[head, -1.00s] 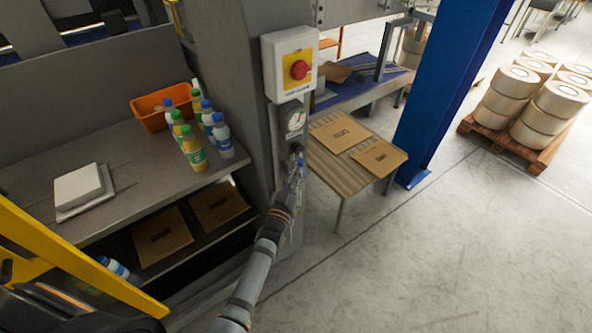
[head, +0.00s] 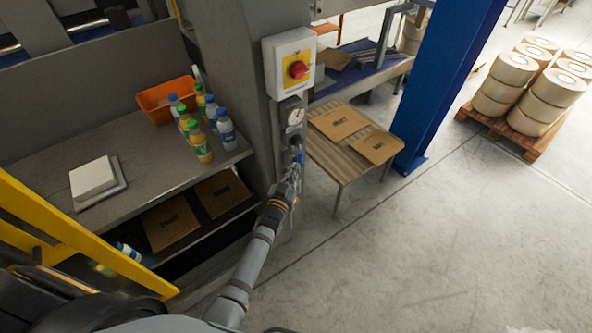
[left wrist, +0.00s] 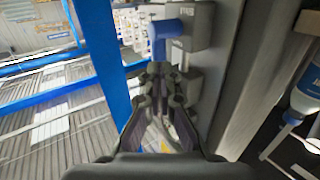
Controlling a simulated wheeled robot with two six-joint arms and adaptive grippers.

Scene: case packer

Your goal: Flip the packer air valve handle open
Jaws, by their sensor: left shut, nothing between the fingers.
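The blue valve handle (head: 299,157) is on the grey post, below the round gauge (head: 296,115). In the left wrist view the blue handle (left wrist: 163,30) sticks out from a grey valve block (left wrist: 198,28), just beyond my fingertips. My left gripper (head: 293,174) is shut and empty, just below the handle, and partly covers the valve in the head view. Its closed fingers also show in the left wrist view (left wrist: 160,76). I cannot tell whether the fingertips touch the handle. My right gripper is out of view.
A red emergency-stop button (head: 298,69) on a yellow and white box sits above the gauge. Left is a grey shelf (head: 128,147) with bottles and an orange bin (head: 153,104). Right are a slatted table (head: 340,172) and a blue column (head: 440,85). The floor at right is open.

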